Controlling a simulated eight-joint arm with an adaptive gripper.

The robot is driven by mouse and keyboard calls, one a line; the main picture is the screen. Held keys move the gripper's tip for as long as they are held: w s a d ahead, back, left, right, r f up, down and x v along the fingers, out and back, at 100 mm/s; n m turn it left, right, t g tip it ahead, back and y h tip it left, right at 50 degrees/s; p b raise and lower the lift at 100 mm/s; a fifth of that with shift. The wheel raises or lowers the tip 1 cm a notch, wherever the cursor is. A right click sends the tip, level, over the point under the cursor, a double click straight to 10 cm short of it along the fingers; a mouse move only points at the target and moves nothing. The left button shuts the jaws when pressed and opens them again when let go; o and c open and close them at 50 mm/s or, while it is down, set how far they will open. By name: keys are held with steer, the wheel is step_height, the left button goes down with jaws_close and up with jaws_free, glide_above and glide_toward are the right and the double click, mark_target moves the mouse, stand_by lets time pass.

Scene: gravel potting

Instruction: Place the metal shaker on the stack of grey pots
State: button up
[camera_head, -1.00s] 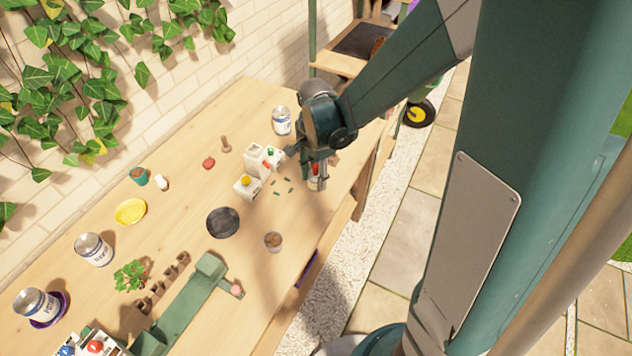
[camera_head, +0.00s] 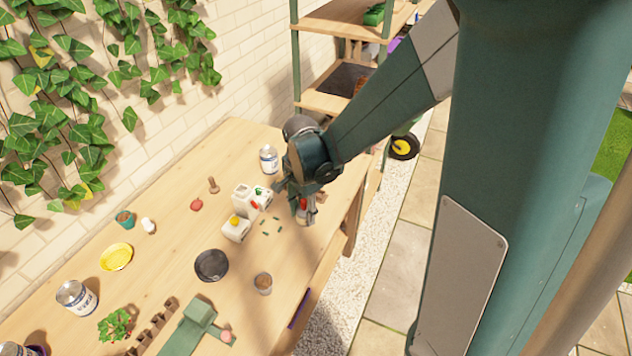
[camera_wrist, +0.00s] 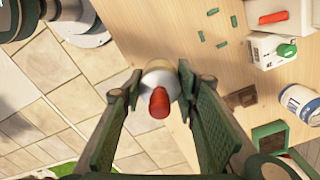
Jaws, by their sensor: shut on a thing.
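My gripper (camera_wrist: 158,85) is shut on a silvery, rounded thing with a red top, which I take to be the metal shaker (camera_wrist: 160,72). The fingers press on it from both sides. In the head view my gripper (camera_head: 304,204) is over the far right part of the table, and the held shaker (camera_head: 305,215) shows just below it, small. In the wrist view it overlaps the table edge and the paving. I cannot make out a stack of grey pots; a single greyish cup with brown contents (camera_head: 263,284) stands near the table's front edge.
Left of my gripper are white boxes (camera_head: 236,229) with coloured tops and small green pieces (camera_head: 268,226). A labelled can (camera_head: 268,159) stands behind. A black saucer (camera_head: 211,265) and a yellow dish (camera_head: 115,257) lie farther left. A shelf (camera_head: 338,85) stands beyond the table.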

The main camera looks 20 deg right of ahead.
steer(key=w+d+r+p, duration=0.3)
steer(key=w+d, duration=0.4)
steer(key=w, duration=0.3)
steer(key=w+d+r+p, duration=0.4)
steer(key=w+d, duration=0.3)
steer(key=w, duration=0.3)
steer(key=w+d+r+p, duration=0.4)
steer(key=w+d, duration=0.3)
steer(key=w, duration=0.3)
steer(key=shift+w+p, duration=0.35)
steer(key=shift+p, duration=0.35)
steer(key=shift+f+p, duration=0.35)
steer(key=shift+f, duration=2.75)
steer(key=shift+f, duration=1.85)
steer(key=shift+f, duration=0.25)
steer(key=o, duration=0.9)
steer(key=shift+r, duration=0.1)
